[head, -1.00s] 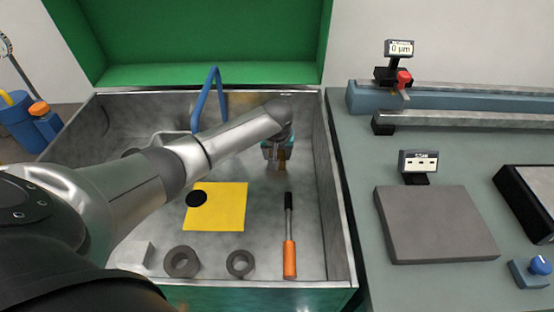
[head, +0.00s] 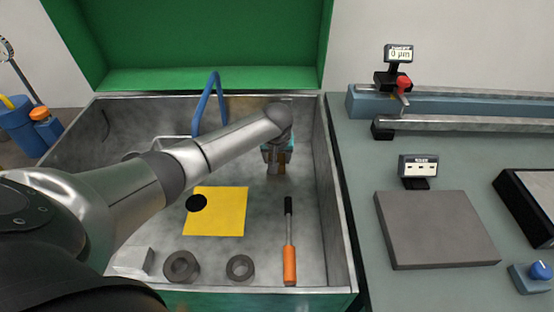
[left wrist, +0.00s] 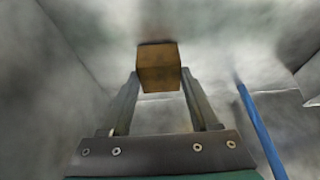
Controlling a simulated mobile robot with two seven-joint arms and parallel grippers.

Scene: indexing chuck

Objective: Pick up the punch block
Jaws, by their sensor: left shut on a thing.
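The punch block is a small brown block (left wrist: 158,70) between the fingertips in the left wrist view. My left gripper (left wrist: 158,82) is shut on it, with one finger at each side. In the head view my left gripper (head: 276,168) points down inside the metal-lined green chest (head: 341,225), near its back right corner. The block is hard to tell from the fingers there. I cannot tell whether it touches the floor of the chest. My right gripper is not in view.
In the chest lie a yellow sheet (head: 222,222) with a black disc (head: 196,203), two grey rings (head: 181,267) (head: 240,267), a pale block (head: 132,261) and an orange-handled tool (head: 289,262). A blue bar (head: 207,103) rises at the back. A bench (head: 362,250) stands right.

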